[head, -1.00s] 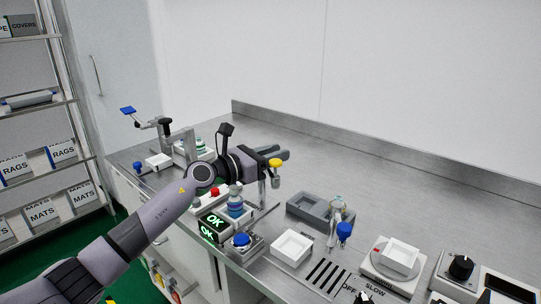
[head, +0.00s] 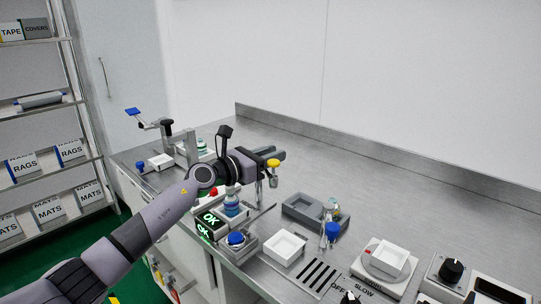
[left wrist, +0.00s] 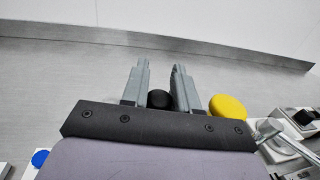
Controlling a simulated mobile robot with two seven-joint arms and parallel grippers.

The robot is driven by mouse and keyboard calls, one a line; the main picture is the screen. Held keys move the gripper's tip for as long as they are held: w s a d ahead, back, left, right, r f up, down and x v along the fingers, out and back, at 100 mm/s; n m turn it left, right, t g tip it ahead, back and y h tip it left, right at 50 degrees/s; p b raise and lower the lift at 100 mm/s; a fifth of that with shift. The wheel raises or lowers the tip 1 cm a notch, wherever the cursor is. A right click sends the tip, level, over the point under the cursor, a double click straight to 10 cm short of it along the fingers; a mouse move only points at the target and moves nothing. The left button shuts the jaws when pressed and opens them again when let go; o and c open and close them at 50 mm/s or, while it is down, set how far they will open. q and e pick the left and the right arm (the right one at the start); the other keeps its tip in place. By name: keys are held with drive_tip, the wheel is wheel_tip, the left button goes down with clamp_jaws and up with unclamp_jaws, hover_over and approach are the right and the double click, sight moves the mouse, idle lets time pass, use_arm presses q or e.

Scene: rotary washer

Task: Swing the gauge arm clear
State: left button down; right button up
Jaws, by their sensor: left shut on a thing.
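My left gripper (head: 278,157) reaches in over the bench. In the left wrist view its two grey fingers (left wrist: 160,75) stand on either side of a round black knob (left wrist: 160,98), and it is shut on this knob. I take the knob to be the gauge arm's grip. In the head view the gripper hides the knob. A yellow cap (head: 273,163) on a metal post is close beside the fingers; it also shows in the left wrist view (left wrist: 228,107). A blue-and-white part (head: 232,202) stands below my wrist, behind a green "OK" display (head: 210,218). My right gripper is out of view.
A blue button (head: 236,238), a white tray (head: 284,248) and a grey tray (head: 299,206) stand in front and to the right. A blue-knobbed fitting (head: 332,231) is by the grey tray. The bench behind the gripper is clear up to its raised back edge.

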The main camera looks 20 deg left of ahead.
use_arm(q)
drive_tip(key=c, duration=1.2)
unclamp_jaws()
drive_tip(key=shift+v, duration=3.55)
drive_tip(key=shift+d, duration=0.1)
